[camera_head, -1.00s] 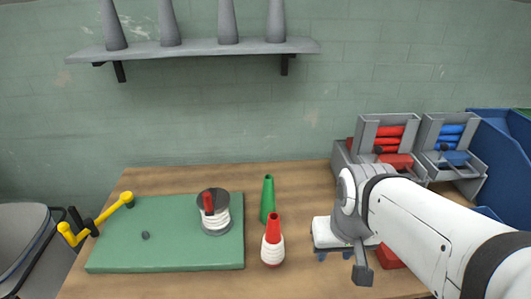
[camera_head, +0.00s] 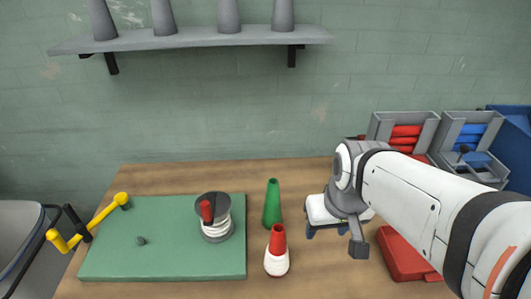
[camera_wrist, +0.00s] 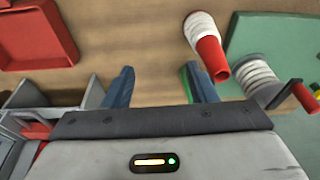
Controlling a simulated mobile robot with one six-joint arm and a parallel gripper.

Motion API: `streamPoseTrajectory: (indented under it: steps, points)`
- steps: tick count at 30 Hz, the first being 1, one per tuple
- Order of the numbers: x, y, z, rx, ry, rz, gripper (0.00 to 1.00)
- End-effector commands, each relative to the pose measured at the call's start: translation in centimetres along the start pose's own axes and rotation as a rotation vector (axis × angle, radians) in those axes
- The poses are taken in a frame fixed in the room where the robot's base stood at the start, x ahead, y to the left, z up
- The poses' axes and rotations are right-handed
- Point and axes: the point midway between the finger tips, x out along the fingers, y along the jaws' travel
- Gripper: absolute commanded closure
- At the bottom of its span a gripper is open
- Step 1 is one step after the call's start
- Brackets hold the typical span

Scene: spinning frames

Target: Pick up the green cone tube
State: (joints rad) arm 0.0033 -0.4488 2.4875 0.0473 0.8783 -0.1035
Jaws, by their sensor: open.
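The green cone tube (camera_head: 272,206) stands upright on the wooden table, just behind and beside a red cone with white thread (camera_head: 277,250). My gripper (camera_head: 326,232) is open and empty, to the right of the green cone tube and apart from it. In the wrist view my gripper (camera_wrist: 160,88) shows its two blue-grey fingers spread apart. A sliver of the green cone tube (camera_wrist: 186,82) shows beside the right finger there; the rest is hidden.
A green board (camera_head: 160,258) with a white spool (camera_head: 216,230) and a yellow handle (camera_head: 98,214) is at left. A red tray (camera_head: 402,256) lies right of my gripper. Grey bins (camera_head: 475,140) stand at back right. A shelf (camera_head: 190,40) with grey cones hangs above.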

Motion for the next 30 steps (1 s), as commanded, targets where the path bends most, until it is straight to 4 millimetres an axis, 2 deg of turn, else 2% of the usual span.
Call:
streamPoseTrajectory:
  steps: [5, 9, 15, 21, 30]
  points:
    - [0.4, -2.1, -4.7, -0.205, 0.036, -0.126, 0.42]
    - [1.5, -3.8, -9.4, -0.394, 0.114, -0.212, 0.42]
    - [3.3, -4.9, -14.4, -0.588, 0.221, -0.251, 0.42]
    - [4.6, -5.1, -16.5, -0.669, 0.269, -0.248, 0.42]
    - [7.4, -6.0, -17.1, -0.677, 0.272, -0.247, 0.42]
